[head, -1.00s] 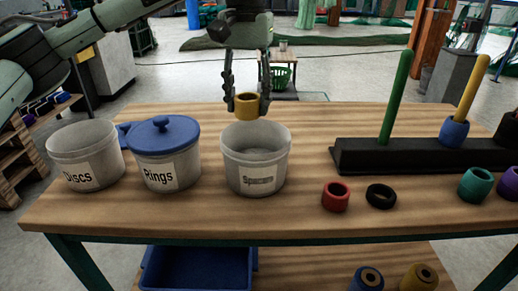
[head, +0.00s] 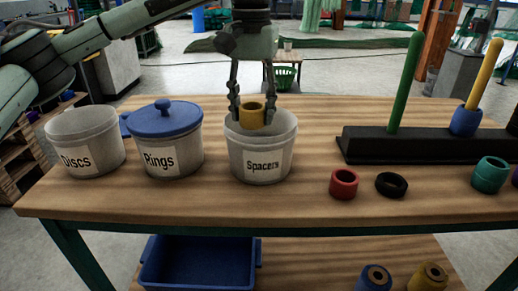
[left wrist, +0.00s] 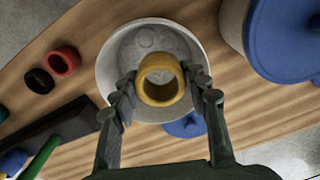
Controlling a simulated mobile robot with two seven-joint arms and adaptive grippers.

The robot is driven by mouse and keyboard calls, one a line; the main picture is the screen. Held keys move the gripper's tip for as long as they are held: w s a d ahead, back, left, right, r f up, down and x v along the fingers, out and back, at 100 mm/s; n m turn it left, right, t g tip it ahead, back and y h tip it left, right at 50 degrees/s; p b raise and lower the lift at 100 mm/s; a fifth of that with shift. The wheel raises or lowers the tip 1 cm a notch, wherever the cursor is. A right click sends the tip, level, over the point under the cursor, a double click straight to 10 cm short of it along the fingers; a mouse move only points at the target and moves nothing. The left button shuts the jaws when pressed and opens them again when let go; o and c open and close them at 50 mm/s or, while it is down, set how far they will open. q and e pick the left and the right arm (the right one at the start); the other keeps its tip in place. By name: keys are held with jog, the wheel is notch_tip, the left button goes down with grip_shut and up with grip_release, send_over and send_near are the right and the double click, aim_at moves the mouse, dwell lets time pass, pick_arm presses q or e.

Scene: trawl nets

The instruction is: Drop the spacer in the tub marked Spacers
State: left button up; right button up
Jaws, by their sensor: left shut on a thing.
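The yellow spacer (head: 251,115) is a short hollow cylinder. My left gripper (head: 252,112) is shut on it and points down, holding it at the mouth of the tub marked Spacers (head: 262,165). In the left wrist view the spacer (left wrist: 161,80) sits between the fingertips of my left gripper (left wrist: 160,88), with the open tub (left wrist: 107,62) around it. The tub floor shows past the spacer and looks mostly bare. In the head view the spacer's lower part is close to or just inside the rim. My right gripper is in neither view now.
The lidded Rings tub (head: 174,150) and the open Discs tub (head: 85,150) stand to the left. A red ring (head: 344,184), a black ring (head: 392,185) and a teal ring (head: 490,175) lie right. A black stand (head: 400,147) holds a green post (head: 406,85) and a yellow post.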

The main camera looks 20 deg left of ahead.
pick_arm(q)
jog(key=shift+f, duration=0.15)
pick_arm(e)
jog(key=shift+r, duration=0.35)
pick_arm(q)
jog(key=o, duration=1.2)
